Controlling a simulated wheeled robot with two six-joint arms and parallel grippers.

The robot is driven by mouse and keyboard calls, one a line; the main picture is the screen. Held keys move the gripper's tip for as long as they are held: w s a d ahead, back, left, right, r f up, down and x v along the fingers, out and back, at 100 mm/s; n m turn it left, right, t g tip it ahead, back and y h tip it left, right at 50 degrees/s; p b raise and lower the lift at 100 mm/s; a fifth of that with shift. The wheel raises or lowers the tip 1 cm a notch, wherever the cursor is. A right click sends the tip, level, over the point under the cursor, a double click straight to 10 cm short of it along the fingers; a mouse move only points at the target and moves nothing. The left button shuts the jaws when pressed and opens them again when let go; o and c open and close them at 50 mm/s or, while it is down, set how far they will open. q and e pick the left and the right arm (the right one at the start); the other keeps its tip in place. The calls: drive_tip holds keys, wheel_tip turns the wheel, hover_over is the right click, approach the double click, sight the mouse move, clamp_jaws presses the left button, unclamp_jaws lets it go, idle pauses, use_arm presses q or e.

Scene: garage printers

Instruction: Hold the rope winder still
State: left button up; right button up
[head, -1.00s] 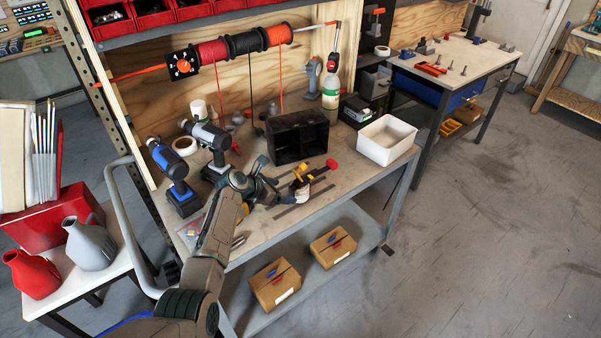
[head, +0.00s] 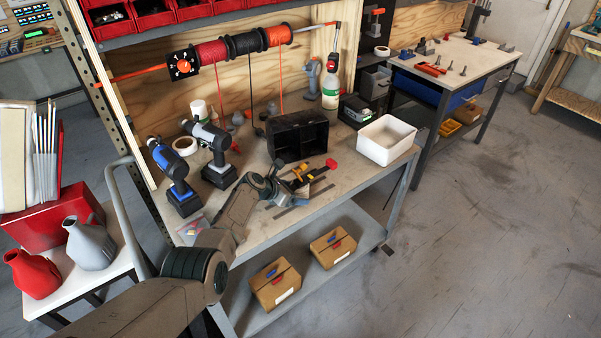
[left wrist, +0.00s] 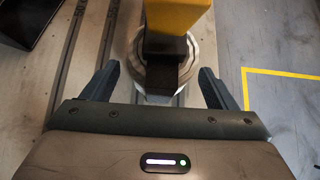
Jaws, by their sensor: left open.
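A yellow, black and red device with a pale round part, which I take to be the rope winder (head: 300,172), lies on the workbench in front of the black bin. In the left wrist view its yellow top, black middle and ridged round part (left wrist: 170,48) show between my fingers. My left gripper (head: 286,190) is low over the bench at the device; its open fingers (left wrist: 159,78) stand on either side of the black part, with visible gaps. The gripper partly hides the device in the head view. My right gripper is not in view.
The black bin (head: 300,136) stands just behind, and a white tub (head: 387,139) at the bench's right end. Two cordless drills (head: 212,152) stand to the left. Rope spools (head: 245,45) hang on a rod above. The floor at right is clear.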

use_arm(q)
drive_tip(key=shift+r, duration=0.1)
drive_tip(key=c, duration=1.6)
drive_tip(key=shift+o, duration=0.2)
